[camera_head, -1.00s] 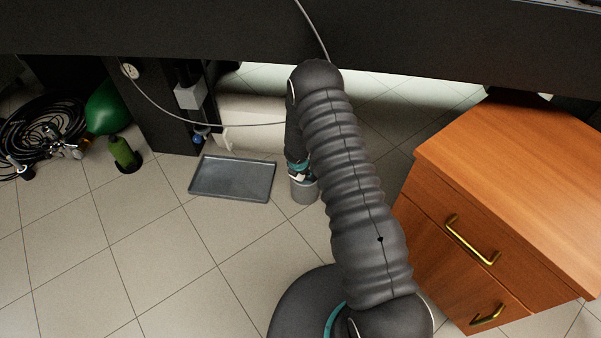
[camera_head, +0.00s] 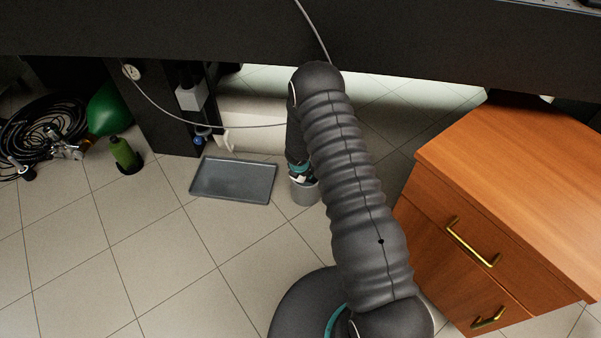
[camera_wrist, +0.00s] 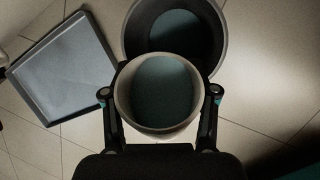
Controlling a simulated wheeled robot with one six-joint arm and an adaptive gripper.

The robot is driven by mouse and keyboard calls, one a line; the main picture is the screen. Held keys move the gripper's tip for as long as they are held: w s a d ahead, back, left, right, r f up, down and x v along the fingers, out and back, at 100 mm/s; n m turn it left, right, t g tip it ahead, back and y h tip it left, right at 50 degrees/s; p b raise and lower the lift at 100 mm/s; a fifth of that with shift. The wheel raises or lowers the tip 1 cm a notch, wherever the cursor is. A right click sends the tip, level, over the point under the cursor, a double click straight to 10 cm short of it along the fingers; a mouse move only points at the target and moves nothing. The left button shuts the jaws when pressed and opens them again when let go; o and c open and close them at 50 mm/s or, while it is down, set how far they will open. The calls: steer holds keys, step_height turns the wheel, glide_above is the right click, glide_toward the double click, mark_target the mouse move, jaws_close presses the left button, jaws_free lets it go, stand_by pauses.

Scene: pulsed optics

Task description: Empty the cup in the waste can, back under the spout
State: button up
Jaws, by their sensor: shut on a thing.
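My gripper (camera_wrist: 160,95) is shut on a light-coloured cup (camera_wrist: 155,126), with one finger on each side of it. The wrist view looks into the cup's mouth and shows a dark teal area inside; I cannot tell whether it is liquid or the bottom. A round grey waste can (camera_wrist: 214,32) lies just beyond the cup in that view, partly covered by it. In the head view the can (camera_head: 305,193) stands on the floor directly below my gripper (camera_head: 299,174). The cup is largely hidden there. A small white spout-like piece (camera_head: 229,142) shows behind the tray.
A shallow grey tray (camera_head: 233,179) lies on the floor left of the can. A wooden drawer cabinet (camera_head: 510,190) stands at the right. A green bottle (camera_head: 123,154) and coiled black hoses (camera_head: 45,125) are at the left. A dark bench edge (camera_head: 180,28) crosses above. Front-left floor is clear.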

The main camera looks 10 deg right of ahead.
steer(key=shift+f+b, duration=0.1)
steer(key=shift+b, duration=0.2)
steer(key=b, duration=0.3)
steer(key=shift+w+f, duration=0.1)
steer(key=shift+f, duration=0.2)
steer(key=shift+h+b, duration=0.3)
steer(key=shift+b, duration=0.5)
steer(key=t+h+b, duration=0.1)
steer(key=b, duration=0.6)
steer(key=shift+d+r, duration=0.1)
steer(key=shift+r, duration=0.05)
steer(key=shift+w+r+t+h+b, duration=0.1)
steer(key=shift+t+h+b, duration=0.3)
steer(key=shift+b, duration=0.85)
steer(key=shift+d+r+t, duration=0.15)
steer(key=shift+r+t, duration=0.15)
steer(key=shift+r, duration=0.1)
